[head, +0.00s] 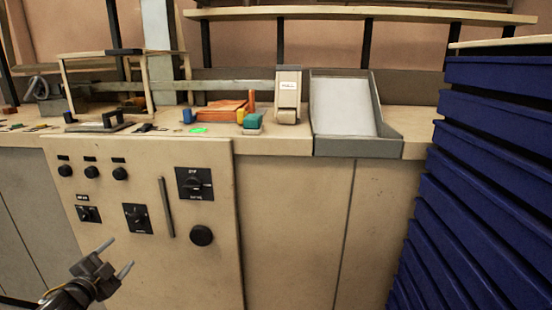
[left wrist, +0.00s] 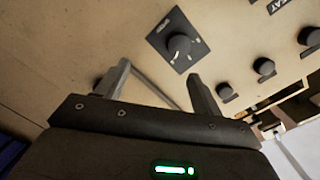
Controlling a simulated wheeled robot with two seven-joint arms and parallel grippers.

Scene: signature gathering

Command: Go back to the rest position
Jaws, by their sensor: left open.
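My left gripper (head: 118,256) is at the lower left of the head view, in front of the beige cabinet panel (head: 215,262). Its two fingers are apart with nothing between them. In the left wrist view the open fingers (left wrist: 158,85) point toward the panel, with a black rotary knob (left wrist: 180,46) beyond them. I cannot tell the exact gap to the panel. My right gripper does not show in either view.
The panel carries several knobs, including a switch (head: 194,184), and a vertical handle (head: 166,207). A grey tray with a white sheet (head: 343,108) stands on the counter (head: 275,143). Stacked blue crates (head: 490,165) fill the right side. Orange and green items lie on the counter.

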